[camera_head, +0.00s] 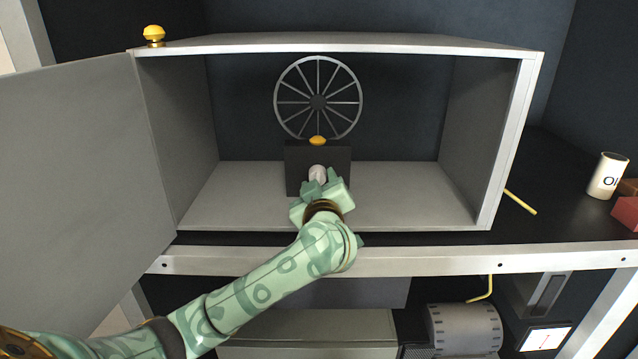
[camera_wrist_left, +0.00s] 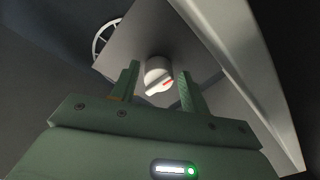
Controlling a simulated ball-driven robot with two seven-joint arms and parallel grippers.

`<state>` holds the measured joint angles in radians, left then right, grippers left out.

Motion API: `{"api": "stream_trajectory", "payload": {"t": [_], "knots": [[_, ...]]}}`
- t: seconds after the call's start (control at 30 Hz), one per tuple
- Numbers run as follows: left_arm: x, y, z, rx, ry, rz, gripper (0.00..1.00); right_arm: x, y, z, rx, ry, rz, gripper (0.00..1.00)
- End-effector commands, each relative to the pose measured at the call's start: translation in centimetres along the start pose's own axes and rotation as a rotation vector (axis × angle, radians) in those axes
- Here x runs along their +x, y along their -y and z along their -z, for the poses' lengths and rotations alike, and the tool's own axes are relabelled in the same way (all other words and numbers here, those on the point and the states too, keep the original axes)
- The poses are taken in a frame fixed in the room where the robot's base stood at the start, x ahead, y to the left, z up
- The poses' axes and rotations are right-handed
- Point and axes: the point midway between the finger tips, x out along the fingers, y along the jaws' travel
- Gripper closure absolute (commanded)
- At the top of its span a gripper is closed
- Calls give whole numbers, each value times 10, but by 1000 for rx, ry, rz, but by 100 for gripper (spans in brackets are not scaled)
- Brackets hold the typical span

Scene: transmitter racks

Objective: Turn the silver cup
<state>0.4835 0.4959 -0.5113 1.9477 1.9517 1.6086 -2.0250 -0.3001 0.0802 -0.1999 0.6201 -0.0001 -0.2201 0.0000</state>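The silver cup (camera_head: 317,174) is a small pale, knob-like round piece on the front of a dark box (camera_head: 299,160) inside the open cabinet. In the left wrist view the cup (camera_wrist_left: 158,72) has a raised bar and a red mark on its face. My left gripper (camera_head: 319,187) is right in front of it in the head view. In the left wrist view its two fingers (camera_wrist_left: 159,88) are spread, one on each side of the cup, with narrow gaps visible. My right gripper is not in view.
The cabinet (camera_head: 400,212) is open, its grey door (camera_head: 75,150) swung out left. A spoked wheel (camera_head: 318,102) stands behind the box, and a yellow knob (camera_head: 317,140) is on top. A white mug (camera_head: 607,176) stands right. The cabinet floor is clear beside the box.

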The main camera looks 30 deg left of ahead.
Motion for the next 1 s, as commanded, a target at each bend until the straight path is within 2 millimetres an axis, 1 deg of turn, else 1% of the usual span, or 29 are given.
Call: {"api": "stream_trajectory", "payload": {"t": [0.3, 0.37, 0.47, 0.57, 0.8, 0.9, 1.0], "knots": [[-1, -1, 1, -2, -3, -2, 45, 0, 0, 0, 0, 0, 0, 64], [-4, -1, 1, -2, -2, -2, 45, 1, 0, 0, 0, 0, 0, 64], [-16, -1, 0, -3, -1, -4, 45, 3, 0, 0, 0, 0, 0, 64], [-39, 0, -2, -4, 1, -5, 45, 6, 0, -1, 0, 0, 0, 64], [-105, 0, -2, -6, 3, -3, 45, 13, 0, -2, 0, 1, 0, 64], [-128, 0, -2, -5, 4, -2, 45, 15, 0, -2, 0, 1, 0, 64], [-146, 0, -2, -4, 3, -2, 45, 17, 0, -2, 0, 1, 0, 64]]}}
